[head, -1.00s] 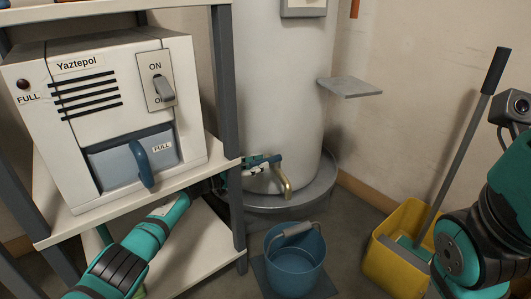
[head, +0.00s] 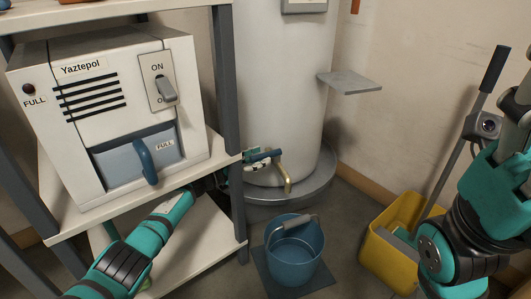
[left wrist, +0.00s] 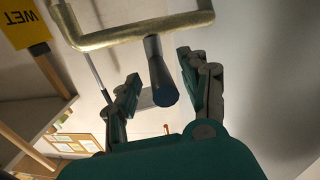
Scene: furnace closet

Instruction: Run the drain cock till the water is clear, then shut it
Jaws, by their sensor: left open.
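The brass drain cock (head: 285,172) sticks out low on the front of the white tank (head: 285,90). No stream shows below its spout. My left gripper (head: 262,157) is at the cock, partly hidden by the shelf post. In the left wrist view, the brass pipe (left wrist: 130,33) crosses the top. A dark blue lever (left wrist: 158,75) hangs from it between the open fingers of my left gripper (left wrist: 160,66), with no clear contact. My right gripper's fingers are out of sight.
The shelf unit (head: 229,70) on the left carries a white Yaztepol box (head: 90,150) with an ON switch. A yellow mop bucket (head: 388,250) with a handle stands at the right, near my right arm. A small grey ledge (head: 349,82) juts out beside the tank.

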